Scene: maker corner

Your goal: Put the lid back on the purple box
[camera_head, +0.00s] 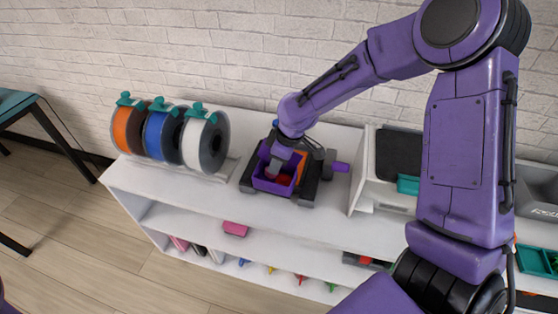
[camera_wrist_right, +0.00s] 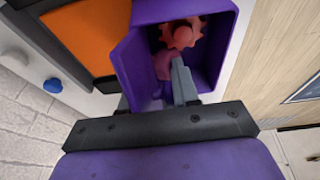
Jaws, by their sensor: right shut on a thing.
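The purple box (camera_head: 262,184) is open at the top and sits at, or just above, a small black machine on the white shelf top. In the right wrist view the box (camera_wrist_right: 222,50) shows red gear-like pieces (camera_wrist_right: 183,38) inside. My right gripper (camera_head: 284,158) reaches down at the box's rear wall. In the wrist view one grey finger is inside the box and the other outside, shut on the wall. Whether the box is lifted is unclear. A small purple piece (camera_head: 341,167) lies to the right; I cannot tell whether it is the lid. My left gripper is out of view.
The black machine (camera_head: 309,187) has an orange panel (camera_wrist_right: 82,35). Orange, blue and white spools (camera_head: 192,142) stand at the left. A divider and dark tray (camera_head: 399,153) stand at the right. A pink block (camera_head: 235,229) is on the shelf below. The shelf top's front left is clear.

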